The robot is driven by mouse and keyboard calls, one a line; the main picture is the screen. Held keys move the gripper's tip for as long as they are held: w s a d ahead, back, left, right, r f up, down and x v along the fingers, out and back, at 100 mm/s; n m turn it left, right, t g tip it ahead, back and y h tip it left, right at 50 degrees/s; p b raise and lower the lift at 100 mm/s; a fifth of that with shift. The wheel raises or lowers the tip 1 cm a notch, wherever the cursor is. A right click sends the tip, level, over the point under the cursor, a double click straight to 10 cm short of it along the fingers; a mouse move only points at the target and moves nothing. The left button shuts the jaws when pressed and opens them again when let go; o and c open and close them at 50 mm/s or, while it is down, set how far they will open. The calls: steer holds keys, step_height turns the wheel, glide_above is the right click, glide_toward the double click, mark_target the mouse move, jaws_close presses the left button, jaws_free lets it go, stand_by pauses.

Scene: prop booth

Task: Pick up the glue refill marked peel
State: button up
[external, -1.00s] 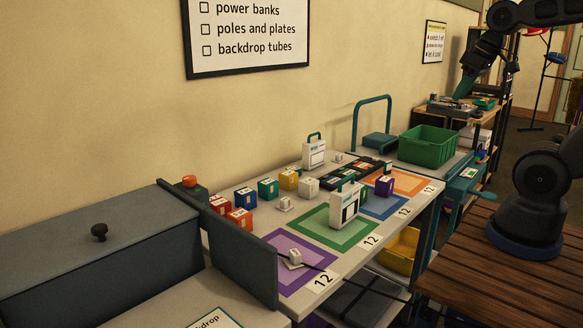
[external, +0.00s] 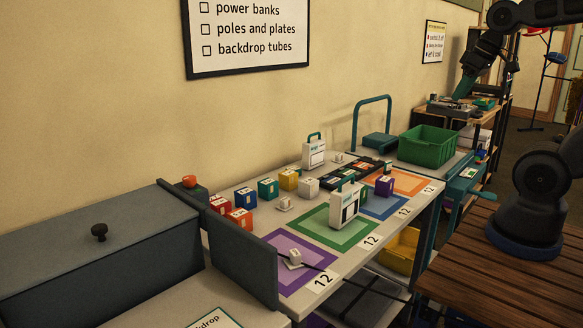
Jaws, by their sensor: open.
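No mark reading "peel" is legible, so I cannot tell which item is the glue refill. A dark tray (external: 340,184) on the long table holds small items too small to identify. A shelf unit (external: 440,117) at the back right carries dark and green items that are also too small to read. My gripper (external: 464,92) is at the upper right, above or in front of that shelf unit, small and dark. It is open, with nothing seen in it. Its exact distance from the items below cannot be told.
Several coloured cubes, including a yellow one (external: 289,180), and two white cases (external: 314,154) (external: 345,206) stand on the table. A green bin (external: 427,146) is beyond it. A slatted wooden surface (external: 510,285) is at the lower right, and a grey box (external: 90,245) at the left.

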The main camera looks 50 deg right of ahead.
steer(key=shift+o, duration=0.2)
steer(key=shift+w, duration=0.1)
steer(key=g, duration=0.5)
glide_above(339, 154)
steer(key=f, duration=3.3)
steer(key=shift+s+a+f, duration=0.1)
steer(key=shift+s+f, duration=0.2)
steer(key=shift+f, duration=0.05)
steer(key=shift+w+f, duration=0.15)
steer(key=shift+f, duration=1.2)
steer(key=shift+w+f, duration=0.15)
steer(key=shift+f, duration=1.15)
